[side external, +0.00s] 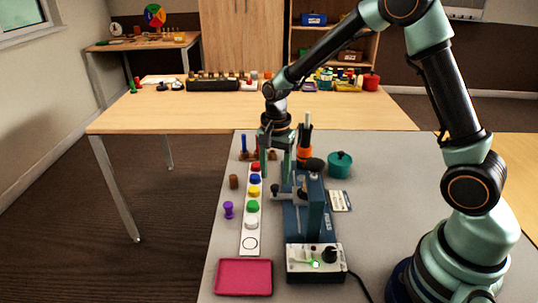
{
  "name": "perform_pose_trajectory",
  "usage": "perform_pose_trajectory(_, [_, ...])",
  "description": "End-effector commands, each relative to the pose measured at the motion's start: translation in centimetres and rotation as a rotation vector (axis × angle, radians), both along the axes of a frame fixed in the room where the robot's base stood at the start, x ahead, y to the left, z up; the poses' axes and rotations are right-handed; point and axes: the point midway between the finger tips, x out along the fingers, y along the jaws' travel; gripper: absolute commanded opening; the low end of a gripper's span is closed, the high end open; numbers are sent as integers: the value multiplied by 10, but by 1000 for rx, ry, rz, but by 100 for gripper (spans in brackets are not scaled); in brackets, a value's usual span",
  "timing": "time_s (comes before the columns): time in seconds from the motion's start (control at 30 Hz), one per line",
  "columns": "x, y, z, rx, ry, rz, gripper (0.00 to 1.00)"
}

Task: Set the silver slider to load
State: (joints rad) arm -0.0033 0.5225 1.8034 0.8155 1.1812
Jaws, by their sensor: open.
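A blue press-like machine (315,208) stands on the grey table, its column upright. A silver-grey sliding part (290,195) with a dark round knob (275,191) sticks out of its left side; this looks like the silver slider. Any load mark is too small to read. My gripper (275,172) points down, open, behind the slider and above the far end of the machine. Nothing shows between its fingers, and it looks apart from the slider.
A white strip (245,220) of coloured buttons lies to the left. A purple piece (228,210) and a brown cylinder (234,181) stand beside it. A pink tray (243,277) is at the front left. A teal pot (340,164) and an orange-black holder (304,150) stand behind.

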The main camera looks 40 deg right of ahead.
Motion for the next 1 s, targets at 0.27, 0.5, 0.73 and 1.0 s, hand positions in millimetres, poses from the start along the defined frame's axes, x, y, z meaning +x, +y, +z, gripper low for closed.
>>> perform_pose_trajectory(0.27, [1, 0, 58, 0, -6, 0, 60])
perform_pose_trajectory(0.5, [0, 0, 84, 0, -2, 0, 60])
perform_pose_trajectory(0.73, [0, 0, 87, 0, -1, 0, 60])
perform_pose_trajectory(1.0, [-3, 0, 93, 0, -16, 29, 60])
